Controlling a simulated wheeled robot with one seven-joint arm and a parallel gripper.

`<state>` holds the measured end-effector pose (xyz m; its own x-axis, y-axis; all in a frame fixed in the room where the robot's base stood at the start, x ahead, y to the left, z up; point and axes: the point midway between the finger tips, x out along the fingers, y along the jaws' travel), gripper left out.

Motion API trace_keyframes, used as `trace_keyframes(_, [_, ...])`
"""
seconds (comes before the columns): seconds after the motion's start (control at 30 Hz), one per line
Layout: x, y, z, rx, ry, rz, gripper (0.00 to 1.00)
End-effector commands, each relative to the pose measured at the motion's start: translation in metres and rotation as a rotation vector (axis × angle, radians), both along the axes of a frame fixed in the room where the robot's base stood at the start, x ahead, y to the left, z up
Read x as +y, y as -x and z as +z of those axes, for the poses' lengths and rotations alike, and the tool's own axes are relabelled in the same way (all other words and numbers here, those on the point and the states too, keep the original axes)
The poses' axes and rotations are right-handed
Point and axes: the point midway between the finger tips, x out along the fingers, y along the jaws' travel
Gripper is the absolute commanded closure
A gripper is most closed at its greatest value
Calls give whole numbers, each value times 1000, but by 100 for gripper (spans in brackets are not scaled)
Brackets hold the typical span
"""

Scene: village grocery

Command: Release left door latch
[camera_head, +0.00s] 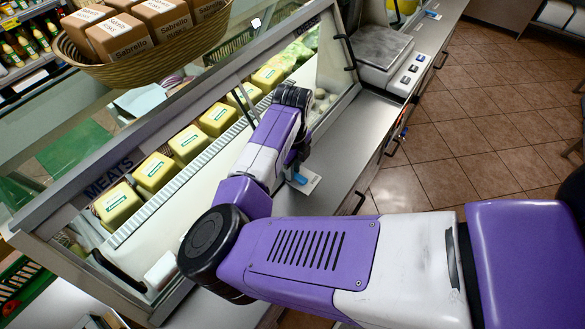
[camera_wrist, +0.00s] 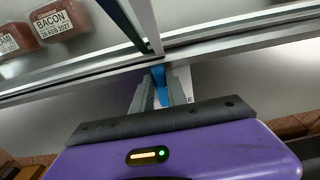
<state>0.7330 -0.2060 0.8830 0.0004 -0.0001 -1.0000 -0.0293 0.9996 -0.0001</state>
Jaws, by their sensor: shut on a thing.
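The left door latch appears as a small blue tab (camera_wrist: 158,78) at the lower metal rail of the glass case in the wrist view. My gripper (camera_wrist: 160,92) is shut on this tab, with one grey finger on each side. In the head view the blue piece (camera_head: 299,179) shows beside a white card, just below my wrist, and the fingers are mostly hidden by the arm. The door frames meet above the tab at an upright bar (camera_wrist: 147,22). The head view does not show clearly how the latch sits.
The glass display case (camera_head: 270,55) holds a row of yellow packs (camera_head: 187,143); bacon packs (camera_wrist: 62,18) show in the wrist view. A basket of boxes (camera_head: 150,65) stands on top. A scale (camera_head: 381,46) sits on the counter at the right. Tiled floor lies open at the right.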

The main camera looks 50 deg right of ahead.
Motion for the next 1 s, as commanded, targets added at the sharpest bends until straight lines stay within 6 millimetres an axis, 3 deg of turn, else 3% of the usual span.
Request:
trace_keyframes(0.37, [-5, 0, -1, -1, -2, -152, 100])
trace_keyframes(1.0, [-23, 7, -3, -2, -4, -746, 100])
